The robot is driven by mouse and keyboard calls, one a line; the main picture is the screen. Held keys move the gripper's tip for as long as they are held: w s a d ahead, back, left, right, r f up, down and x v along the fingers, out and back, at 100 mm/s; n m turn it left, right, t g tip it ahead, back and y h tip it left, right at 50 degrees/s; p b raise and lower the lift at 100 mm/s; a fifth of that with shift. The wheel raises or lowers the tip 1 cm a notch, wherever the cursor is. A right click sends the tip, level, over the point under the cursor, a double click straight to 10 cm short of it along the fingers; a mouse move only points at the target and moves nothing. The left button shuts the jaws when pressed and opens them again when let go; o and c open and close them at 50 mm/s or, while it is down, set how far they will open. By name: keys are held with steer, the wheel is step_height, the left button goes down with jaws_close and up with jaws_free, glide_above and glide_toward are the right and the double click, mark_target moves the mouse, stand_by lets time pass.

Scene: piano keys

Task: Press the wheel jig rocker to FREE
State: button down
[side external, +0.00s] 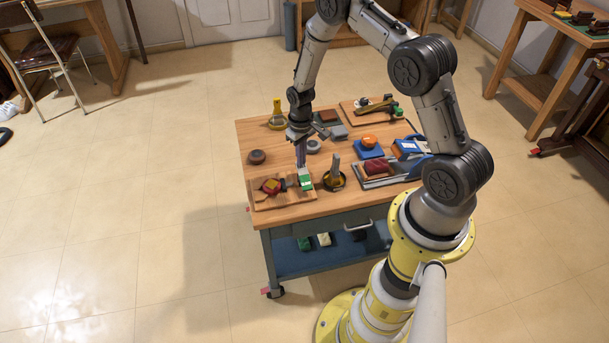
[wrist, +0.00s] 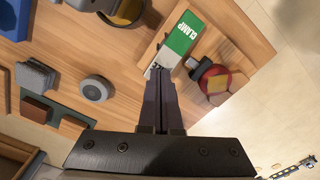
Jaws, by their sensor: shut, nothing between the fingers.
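The wheel jig is a light wooden board (side external: 284,202) at the front left of the bench, also in the wrist view (wrist: 241,42). On it stands a green and white rocker (side external: 306,182); its green face reads CLAMP in the wrist view (wrist: 181,40). No FREE marking is readable. A red wheel (side external: 270,186) with a yellow-brown block sits beside the rocker, also in the wrist view (wrist: 213,80). My gripper (side external: 301,165) is shut and empty, pointing down at the rocker. In the wrist view its fingertips (wrist: 160,72) overlap the near end of the rocker; contact cannot be told.
A dark round pot with a brush (side external: 334,180) stands close right of the rocker. A blue block with an orange top (side external: 369,147) and a dark red pad (side external: 377,169) are farther right.

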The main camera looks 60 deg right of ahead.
steer(key=shift+f, duration=0.9)
stand_by(0.3)
steer(key=shift+r, duration=3.55)
